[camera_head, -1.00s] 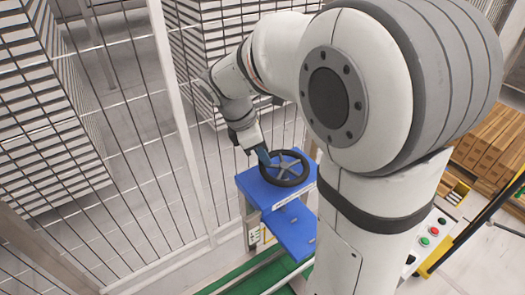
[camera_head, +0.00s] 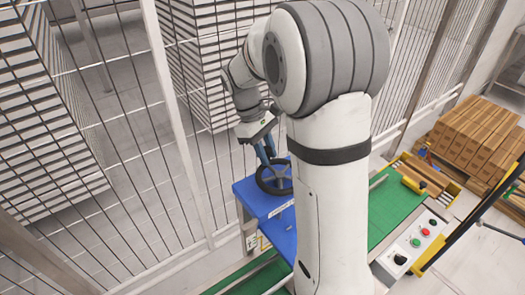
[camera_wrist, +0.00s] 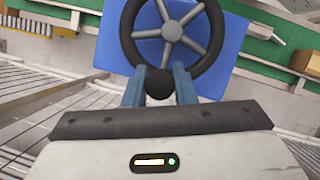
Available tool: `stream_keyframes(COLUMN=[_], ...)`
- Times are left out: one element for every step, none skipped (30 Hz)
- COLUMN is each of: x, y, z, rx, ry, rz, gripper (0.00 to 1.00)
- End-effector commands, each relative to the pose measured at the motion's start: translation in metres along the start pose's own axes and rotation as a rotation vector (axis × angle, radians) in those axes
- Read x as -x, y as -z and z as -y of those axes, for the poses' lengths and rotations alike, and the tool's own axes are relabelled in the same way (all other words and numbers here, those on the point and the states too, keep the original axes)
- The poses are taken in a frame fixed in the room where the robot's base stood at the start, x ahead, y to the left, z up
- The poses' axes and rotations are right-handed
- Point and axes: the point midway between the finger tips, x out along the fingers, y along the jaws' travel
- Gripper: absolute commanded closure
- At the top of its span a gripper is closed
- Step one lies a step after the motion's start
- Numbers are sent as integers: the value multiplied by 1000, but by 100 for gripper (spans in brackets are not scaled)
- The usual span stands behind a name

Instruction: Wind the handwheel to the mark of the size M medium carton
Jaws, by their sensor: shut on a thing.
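The black handwheel (camera_head: 259,183) stands on a blue stand (camera_head: 246,196) beside the fence, partly hidden by my arm. In the wrist view its spoked rim (camera_wrist: 128,38) lies over the blue plate (camera_wrist: 107,45), and a round black knob (camera_wrist: 160,86) shows at its near edge. My gripper (camera_wrist: 160,74) has its two blue fingers on either side of this knob and is shut on it. In the head view my gripper (camera_head: 266,151) is at the far side of the wheel. A white label strip (camera_head: 281,208) is on the stand's edge; I cannot read any size mark.
A wire fence (camera_head: 185,170) runs behind the stand, with tall stacks beyond it. A green conveyor (camera_head: 388,212) lies to the right of my arm. A control box with buttons (camera_head: 412,246) is at the lower right, and brown cartons (camera_head: 475,135) are piled farther right.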

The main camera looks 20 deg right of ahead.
Motion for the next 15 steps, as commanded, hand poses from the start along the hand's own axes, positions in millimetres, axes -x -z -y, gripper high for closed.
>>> stream_keyframes(x=[1,1,1,0,0,0,-1,-1,-1,-2,-2,-2,-2,-2,-3], y=[-2,-2,-3,-3,-4,-4,-5,-5,-6,-6,-7,-7,-8,-8,-8], z=[-4,-5,-6,-7,-9,-10,-11,-12,-13,-14,-14,-15,-16,-16,-17], rx=[-40,-64,-93,-116,-136,-163,-181,-199,-221,-237,-251,-268,-281,-292,-304], ry=[17,26,39,48,57,67,74,82,92,98,104,110,115,120,125], rz=[0,0,0,-1,-1,0,0,0,-1,-1,-1,-1,-1,-1,-1], gripper=[99,99,99,99,99,99,99,99,99,99,99,99,99,99,99])
